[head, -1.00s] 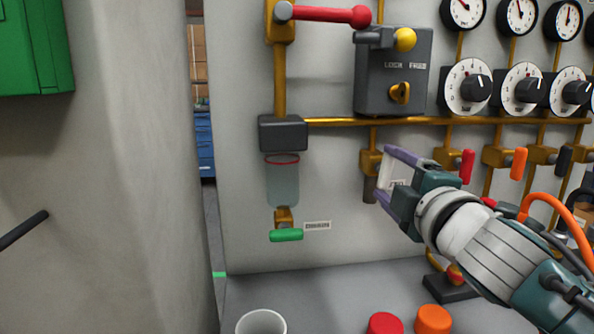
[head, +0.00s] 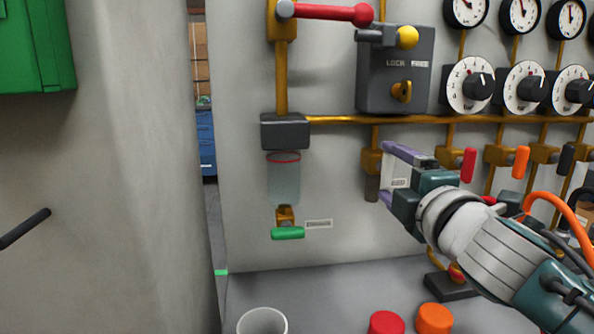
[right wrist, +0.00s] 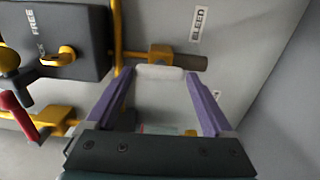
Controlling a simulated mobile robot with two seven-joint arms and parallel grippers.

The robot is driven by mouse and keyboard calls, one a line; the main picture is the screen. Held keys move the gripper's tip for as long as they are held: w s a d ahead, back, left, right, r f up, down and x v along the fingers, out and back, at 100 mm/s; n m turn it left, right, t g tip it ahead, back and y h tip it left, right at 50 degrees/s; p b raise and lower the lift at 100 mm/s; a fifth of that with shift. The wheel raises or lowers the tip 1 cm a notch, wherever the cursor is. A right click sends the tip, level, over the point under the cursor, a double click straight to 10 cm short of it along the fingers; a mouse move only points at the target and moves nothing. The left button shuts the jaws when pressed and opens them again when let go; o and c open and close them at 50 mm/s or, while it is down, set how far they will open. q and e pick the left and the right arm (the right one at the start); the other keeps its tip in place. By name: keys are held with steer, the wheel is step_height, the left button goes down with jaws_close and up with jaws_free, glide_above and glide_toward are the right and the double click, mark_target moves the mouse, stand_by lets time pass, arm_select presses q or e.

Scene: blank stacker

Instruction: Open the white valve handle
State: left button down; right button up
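The white valve handle (right wrist: 160,72) shows in the right wrist view as a short pale bar in front of a brass valve (right wrist: 159,52) with a dark pipe end, beside a BLEED label (right wrist: 197,24). My right gripper (right wrist: 159,74) is open, one purple fingertip near each end of the handle. I cannot tell whether they touch it. In the head view my right gripper (head: 386,172) reaches in from the right, just in front of the brass valve (head: 371,160); the handle is hard to make out there. My left gripper is not in view.
A grey lock box (head: 393,75) is above, and valves with red (head: 468,165) and orange (head: 521,163) handles stand to the right. A green handle (head: 288,233) is lower left. A white cup (head: 262,322) and red (head: 386,323) and orange caps are on the bench.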

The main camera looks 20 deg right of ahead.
steer(key=shift+o, duration=0.8)
steer(key=v, duration=1)
steer(key=shift+a, duration=0.1)
